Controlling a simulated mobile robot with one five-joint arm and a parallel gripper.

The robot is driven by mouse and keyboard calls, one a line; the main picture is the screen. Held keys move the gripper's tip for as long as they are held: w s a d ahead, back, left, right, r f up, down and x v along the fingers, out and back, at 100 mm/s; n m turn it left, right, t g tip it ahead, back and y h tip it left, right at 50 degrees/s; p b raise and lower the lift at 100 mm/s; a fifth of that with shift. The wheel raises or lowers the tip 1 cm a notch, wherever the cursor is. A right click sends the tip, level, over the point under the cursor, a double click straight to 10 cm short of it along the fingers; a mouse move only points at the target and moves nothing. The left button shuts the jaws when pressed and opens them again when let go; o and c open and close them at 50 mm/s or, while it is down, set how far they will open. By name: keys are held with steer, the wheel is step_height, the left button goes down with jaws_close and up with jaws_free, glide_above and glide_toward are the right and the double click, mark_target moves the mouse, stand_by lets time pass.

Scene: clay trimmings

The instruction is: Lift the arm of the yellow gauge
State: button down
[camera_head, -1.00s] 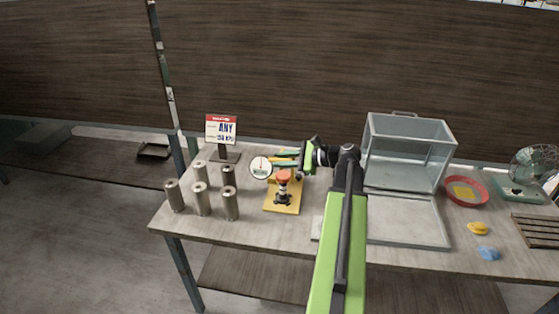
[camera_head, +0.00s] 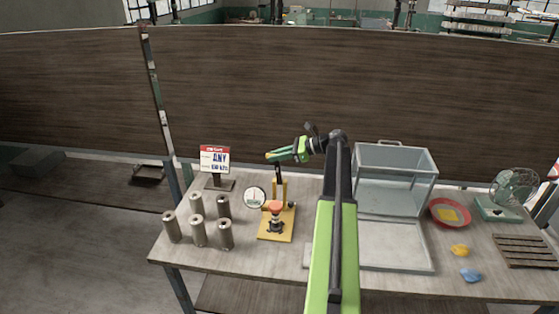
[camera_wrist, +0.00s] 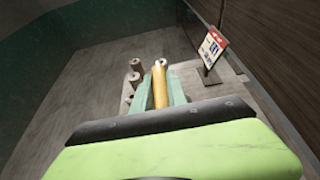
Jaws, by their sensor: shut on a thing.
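The yellow gauge (camera_head: 280,224) stands on the table, with a yellow base, a round white dial (camera_head: 254,197) at its left and an orange-red part (camera_head: 275,206) in its middle. A dark link rises from its yellow post to my gripper (camera_head: 272,156), which is well above the base. In the wrist view a yellow bar, the gauge's arm (camera_wrist: 160,84), lies between the green fingers of my gripper (camera_wrist: 160,92). My gripper is shut on it. The fingers hide part of the arm in the head view.
Several grey metal cylinders (camera_head: 197,231) stand left of the gauge, and a sign (camera_head: 215,160) stands behind them. A clear case (camera_head: 395,180) stands to the right, with a red dish (camera_head: 449,213) beyond. A wooden wall (camera_head: 330,80) rises behind the table.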

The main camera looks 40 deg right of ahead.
steer(key=shift+w+d+r, duration=0.1)
steer(key=shift+w+d, duration=0.15)
steer(key=shift+d, duration=0.25)
steer(key=shift+w+d+r, duration=0.1)
steer(key=shift+w+d, duration=0.15)
steer(key=shift+d, duration=0.2)
steer(key=c, duration=1.3)
jaws_free()
steer(key=shift+w+d+f+p, duration=0.1)
steer(key=shift+f+p, duration=0.05)
steer(key=shift+p, duration=0.15)
steer(key=shift+a, duration=0.2)
steer(key=p+v, duration=0.6)
steer(key=v, duration=1.1)
steer(key=shift+s+r+p, duration=0.25)
steer(key=shift+r+p, duration=0.05)
steer(key=shift+p, duration=0.1)
